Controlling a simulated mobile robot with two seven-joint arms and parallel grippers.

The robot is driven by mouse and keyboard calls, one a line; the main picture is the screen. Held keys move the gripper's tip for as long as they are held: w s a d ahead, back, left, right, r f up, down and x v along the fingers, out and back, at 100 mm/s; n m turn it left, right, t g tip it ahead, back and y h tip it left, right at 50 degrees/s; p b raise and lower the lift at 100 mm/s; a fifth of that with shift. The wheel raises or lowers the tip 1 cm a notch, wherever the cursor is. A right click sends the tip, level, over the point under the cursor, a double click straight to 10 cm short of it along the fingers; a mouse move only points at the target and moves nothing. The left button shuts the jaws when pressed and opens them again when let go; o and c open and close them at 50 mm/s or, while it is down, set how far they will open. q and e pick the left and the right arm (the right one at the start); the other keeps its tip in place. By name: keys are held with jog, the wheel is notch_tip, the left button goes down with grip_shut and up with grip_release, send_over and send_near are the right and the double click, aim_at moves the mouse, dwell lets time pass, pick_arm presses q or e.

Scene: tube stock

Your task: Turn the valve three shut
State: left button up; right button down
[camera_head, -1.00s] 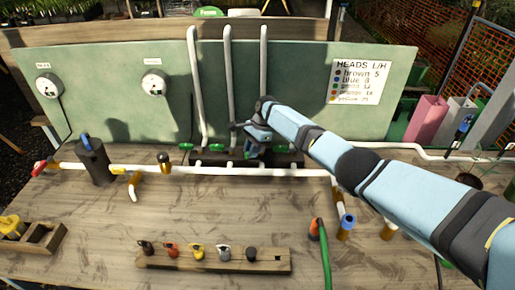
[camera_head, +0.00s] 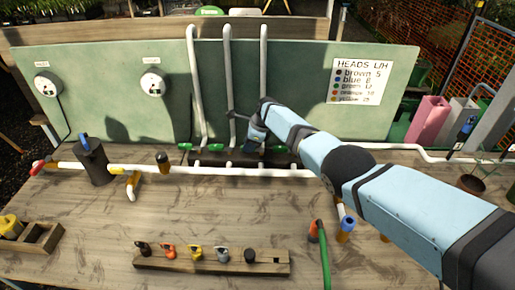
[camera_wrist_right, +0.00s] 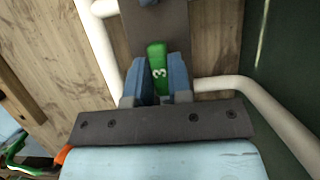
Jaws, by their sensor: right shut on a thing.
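The valve three handle (camera_wrist_right: 157,68) is green and marked with a white 3 in the right wrist view. It sits between the two blue fingers of my right gripper (camera_wrist_right: 159,80), which are shut on it. In the head view my right gripper (camera_head: 256,138) is low at the right one of three white upright pipes, and it hides the handle there. My left gripper is not in view.
A green board (camera_head: 110,70) with two round gauges (camera_head: 153,83) and a HEADS sign (camera_head: 361,80) stands behind. A dark canister (camera_head: 92,160) stands left. A wooden rack (camera_head: 180,262) of coloured heads lies in front. The table between rack and pipe is clear.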

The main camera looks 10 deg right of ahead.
jog(key=shift+w+d+r, duration=0.1)
jog(key=shift+r, duration=0.05)
jog(key=c, duration=1.1)
grip_release()
jog(key=shift+o, duration=0.3)
